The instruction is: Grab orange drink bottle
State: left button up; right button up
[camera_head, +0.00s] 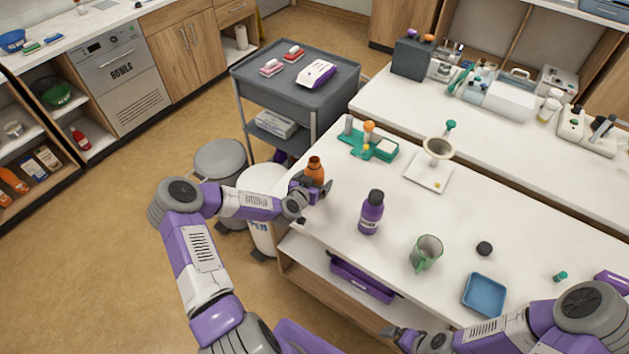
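The orange drink bottle (315,168) stands upright near the left corner of the white table, and its lower part is hidden behind my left gripper. My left gripper (315,188) is at the bottle, with fingers around its lower body. I cannot tell whether the fingers press on it. My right gripper (388,333) is low at the front edge of the table, far from the bottle. Its fingers are small and partly hidden, so its opening is unclear.
A purple bottle with a dark cap (372,212) stands right of the orange bottle. A green mug (426,253), a black cap (484,248) and a blue tray (484,294) are farther right. A green rack (366,146) and a white scale (430,171) stand behind.

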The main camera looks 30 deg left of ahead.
pick_arm(q)
jog(key=c, duration=1.2)
jog(key=shift+w, duration=0.1)
jog(key=shift+c, duration=0.2)
jog(key=shift+r, duration=0.2)
